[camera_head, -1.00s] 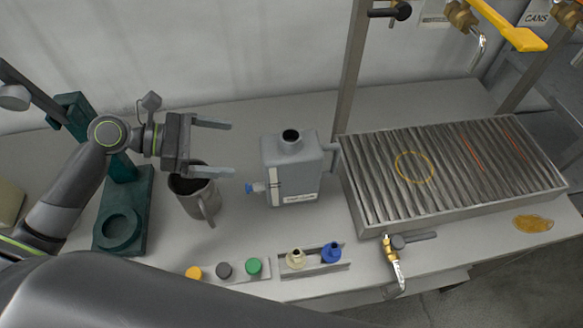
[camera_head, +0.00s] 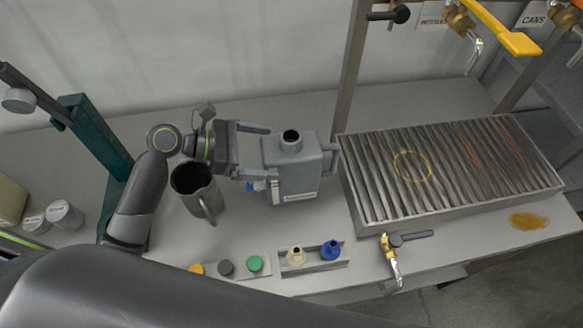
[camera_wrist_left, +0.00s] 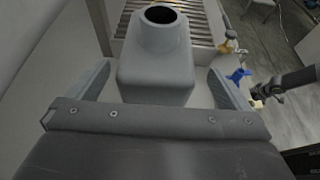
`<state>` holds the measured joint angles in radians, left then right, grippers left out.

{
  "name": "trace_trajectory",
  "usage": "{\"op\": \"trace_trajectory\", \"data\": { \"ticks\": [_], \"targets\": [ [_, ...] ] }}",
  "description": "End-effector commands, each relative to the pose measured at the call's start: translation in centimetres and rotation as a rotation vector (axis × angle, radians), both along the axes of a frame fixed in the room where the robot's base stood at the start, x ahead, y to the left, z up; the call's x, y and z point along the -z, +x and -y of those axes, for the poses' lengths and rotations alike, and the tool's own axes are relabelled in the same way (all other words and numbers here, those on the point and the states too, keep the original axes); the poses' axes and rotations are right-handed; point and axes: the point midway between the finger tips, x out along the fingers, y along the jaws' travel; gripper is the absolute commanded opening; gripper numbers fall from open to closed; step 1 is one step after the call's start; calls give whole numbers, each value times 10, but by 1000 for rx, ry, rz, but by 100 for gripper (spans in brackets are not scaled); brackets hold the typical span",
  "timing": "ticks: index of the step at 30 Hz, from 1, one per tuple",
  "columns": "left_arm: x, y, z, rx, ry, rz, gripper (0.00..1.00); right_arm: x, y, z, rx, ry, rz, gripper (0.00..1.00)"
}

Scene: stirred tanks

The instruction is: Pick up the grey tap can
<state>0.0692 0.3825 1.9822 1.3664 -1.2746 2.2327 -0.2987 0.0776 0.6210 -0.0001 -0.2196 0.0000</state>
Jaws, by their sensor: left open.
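The grey tap can (camera_head: 293,165) stands upright on the bench, with an open neck on top, a handle on its right side and a blue tap low on its left. My left gripper (camera_head: 262,151) is open at the can's left side, its fingers pointing at it. In the left wrist view the can (camera_wrist_left: 157,70) sits ahead, between the two spread fingers of my left gripper (camera_wrist_left: 163,85). The can is not gripped; whether a finger touches it, I cannot tell.
A grey jug (camera_head: 196,190) stands just left of the can, below my left arm. A ribbed metal drain rack (camera_head: 450,170) is to the right. Coloured caps (camera_head: 255,264) and a holder with two taps (camera_head: 318,266) lie in front. A green stand (camera_head: 95,140) is at left.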

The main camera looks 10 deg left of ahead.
Motion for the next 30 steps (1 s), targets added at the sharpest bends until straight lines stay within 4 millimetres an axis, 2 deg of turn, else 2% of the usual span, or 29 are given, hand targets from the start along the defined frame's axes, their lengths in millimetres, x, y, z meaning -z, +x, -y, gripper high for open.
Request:
{"op": "trace_trajectory", "data": {
  "ticks": [6, 12, 21, 23, 30],
  "targets": [
    [5, 13, 21, 0, -5, -3, 100, -12, -1, 0, 0, 0, -2, 36],
    [15, 20, 37, 1, -2, 0, 100, -15, -2, 0, 0, 0, -3, 36],
    [17, 21, 40, 1, 0, 0, 100, -15, -2, 0, 0, 0, -4, 36],
    [17, 21, 40, 1, 0, 0, 95, -15, -2, 0, 0, 0, -4, 36],
    [17, 21, 40, 0, 0, 0, 63, -15, -2, 2, 0, -2, -4, 36]
  ]
}}
